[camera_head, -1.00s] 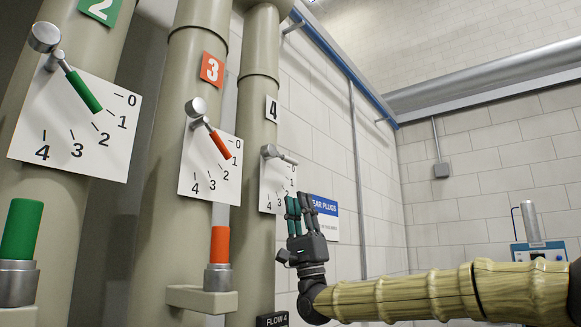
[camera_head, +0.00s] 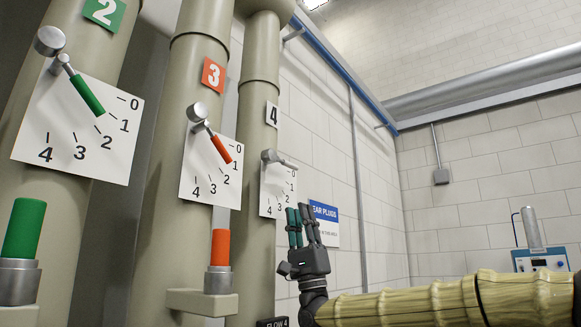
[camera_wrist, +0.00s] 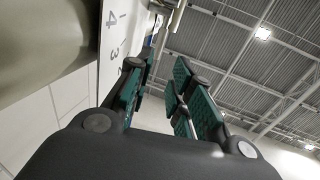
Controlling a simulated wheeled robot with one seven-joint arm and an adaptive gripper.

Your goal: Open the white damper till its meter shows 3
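The white damper lever (camera_head: 287,162) is on pipe 4 (camera_head: 262,72), beside the white dial plate (camera_head: 268,203) marked 0 to 4. The lever points right and slightly down, close to the 0 mark. The dial plate also shows in the wrist view (camera_wrist: 112,50) at the upper left. A pale piece at the top there may be the lever. My gripper (camera_head: 299,212) is below and right of the dial, fingers pointing up, apart from the lever. Its fingers stand apart with nothing between them in the wrist view (camera_wrist: 158,75). The FLOW 4 sign (camera_head: 272,322) is cut off; no reading shows.
Pipe 3's orange lever (camera_head: 221,149) and pipe 2's green lever (camera_head: 87,95) are to the left, with an orange cylinder (camera_head: 220,247) and a green cylinder (camera_head: 23,228) below. A blue and white sign (camera_head: 325,222) hangs behind my gripper. The air right of pipe 4 is open.

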